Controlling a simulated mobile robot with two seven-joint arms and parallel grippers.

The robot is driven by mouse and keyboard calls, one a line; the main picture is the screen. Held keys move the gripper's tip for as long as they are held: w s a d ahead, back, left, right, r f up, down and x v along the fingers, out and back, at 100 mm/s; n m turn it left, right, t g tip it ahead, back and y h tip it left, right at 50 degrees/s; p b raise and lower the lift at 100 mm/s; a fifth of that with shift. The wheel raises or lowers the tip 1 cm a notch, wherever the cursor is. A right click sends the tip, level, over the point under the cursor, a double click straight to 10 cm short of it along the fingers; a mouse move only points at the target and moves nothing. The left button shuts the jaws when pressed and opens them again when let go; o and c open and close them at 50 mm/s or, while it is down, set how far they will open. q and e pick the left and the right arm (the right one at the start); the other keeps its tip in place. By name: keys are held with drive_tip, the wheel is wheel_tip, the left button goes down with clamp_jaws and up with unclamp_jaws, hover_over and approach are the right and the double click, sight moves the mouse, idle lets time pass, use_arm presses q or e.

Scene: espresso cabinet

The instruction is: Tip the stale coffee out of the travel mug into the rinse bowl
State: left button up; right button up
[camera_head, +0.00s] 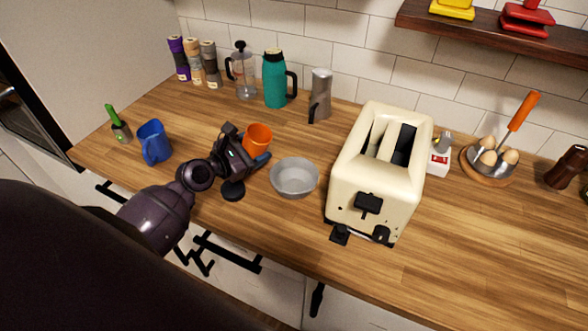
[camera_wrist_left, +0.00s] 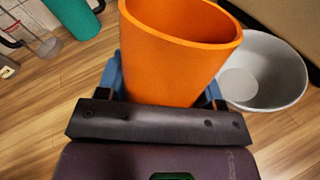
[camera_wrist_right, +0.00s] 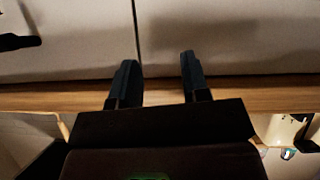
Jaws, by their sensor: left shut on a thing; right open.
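The orange travel mug (camera_head: 257,138) is in my left gripper (camera_head: 256,160), just left of the rinse bowl. In the left wrist view the mug (camera_wrist_left: 172,60) stands between the blue fingers of the left gripper (camera_wrist_left: 165,85), its open rim up; its inside bottom and any coffee are hidden. The grey rinse bowl (camera_head: 295,190) sits on the counter to the right of the mug. In the left wrist view the bowl (camera_wrist_left: 285,100) looks empty. My right gripper (camera_wrist_right: 157,80) is open and empty, facing pale cabinet fronts and the counter edge.
A cream toaster (camera_head: 345,180) stands close to the bowl's right. A blue mug (camera_head: 152,140) is left of my left gripper. A teal jug (camera_head: 274,82), a French press (camera_head: 242,75) and a grey pot (camera_head: 320,95) stand behind. The counter front (camera_head: 290,235) is clear.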

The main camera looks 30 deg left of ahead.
use_arm(q)
drive_tip(key=shift+d+r+m+p, duration=0.1)
drive_tip(key=shift+d+m+p, duration=0.2)
drive_tip(key=shift+m+p, duration=0.1)
drive_tip(key=shift+d+r+m+y+p, duration=0.25)
drive_tip(key=shift+r+m+y+p, duration=0.2)
drive_tip(key=shift+p, duration=0.4)
drive_tip(key=shift+d+r+g+p, duration=0.15)
drive_tip(key=shift+g+p, duration=0.15)
drive_tip(key=shift+d+m, duration=0.1)
drive_tip(key=shift+m, duration=0.25)
drive_tip(key=shift+m+y, duration=0.25)
drive_tip(key=shift+m, duration=0.05)
drive_tip(key=shift+f+m+y, duration=0.25)
drive_tip(key=shift+m+y, duration=0.15)
drive_tip(key=shift+m, duration=0.2)
use_arm(e)
drive_tip(key=shift+s+d+r, duration=0.1)
drive_tip(key=shift+s+r, duration=0.55)
drive_tip(key=shift+r, duration=0.05)
use_arm(q)
drive_tip(key=shift+a+m+g, duration=0.2)
drive_tip(key=shift+m+g, duration=0.1)
drive_tip(key=shift+r+m+y, duration=0.45)
drive_tip(key=shift+m+y, duration=0.05)
drive_tip(key=shift+m, duration=0.1)
drive_tip(key=shift+f+m+y, duration=0.25)
drive_tip(key=shift+m+y, duration=0.15)
drive_tip(key=shift+m, duration=0.2)
